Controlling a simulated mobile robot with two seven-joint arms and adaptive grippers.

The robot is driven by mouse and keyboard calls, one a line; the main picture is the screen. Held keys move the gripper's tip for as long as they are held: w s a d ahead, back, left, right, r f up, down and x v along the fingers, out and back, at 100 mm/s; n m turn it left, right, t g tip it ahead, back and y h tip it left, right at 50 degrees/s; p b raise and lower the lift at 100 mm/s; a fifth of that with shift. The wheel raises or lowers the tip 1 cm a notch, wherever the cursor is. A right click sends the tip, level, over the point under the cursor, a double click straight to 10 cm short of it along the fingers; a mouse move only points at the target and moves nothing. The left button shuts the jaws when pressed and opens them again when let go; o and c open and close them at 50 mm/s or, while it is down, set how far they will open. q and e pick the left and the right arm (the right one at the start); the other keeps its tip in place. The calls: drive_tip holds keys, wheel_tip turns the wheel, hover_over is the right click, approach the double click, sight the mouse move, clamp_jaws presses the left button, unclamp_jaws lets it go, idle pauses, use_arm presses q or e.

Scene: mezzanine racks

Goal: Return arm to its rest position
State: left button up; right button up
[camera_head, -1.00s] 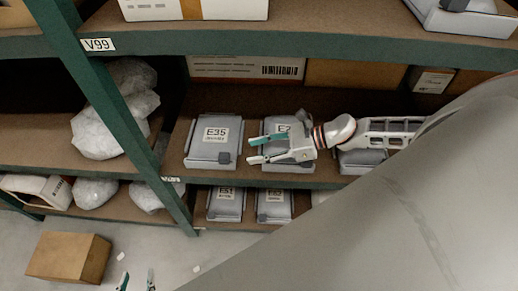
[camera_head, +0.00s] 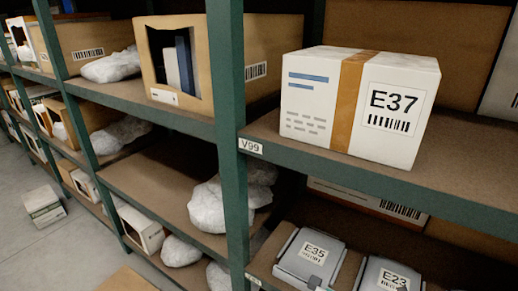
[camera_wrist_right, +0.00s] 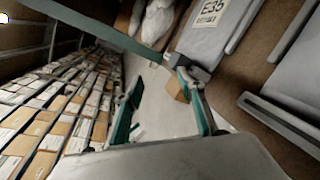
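My right gripper (camera_wrist_right: 160,82) shows in the right wrist view with its two green-padded fingers spread apart. Nothing is between the fingers; the floor shows beyond them. The right finger appears close to the dark latch of the grey E35 bin (camera_wrist_right: 212,35); I cannot tell if they touch. In the head view the grey E35 bin (camera_head: 309,262) sits on the lower shelf, with the grey E23 bin (camera_head: 385,276) to its right, cut off by the frame edge. Neither gripper shows in the head view, and my left gripper is in no current view.
A white E37 box (camera_head: 345,105) stands on the upper shelf, right of a green upright (camera_head: 231,150). Wrapped bundles (camera_head: 207,207) lie on the shelf left of it. The open floor (camera_head: 25,160) is at the left. A cardboard box (camera_wrist_right: 178,87) is beyond the fingers.

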drive_tip(key=s+f+m+h, duration=0.4)
drive_tip(key=s+f+m, duration=0.2)
drive_tip(key=m, duration=0.9)
drive_tip(key=s+f+m+h, duration=0.4)
drive_tip(key=s+f+m, duration=0.2)
drive_tip(key=m, duration=1)
drive_tip(key=shift+d+f, duration=0.3)
drive_tip(key=shift+f, duration=0.2)
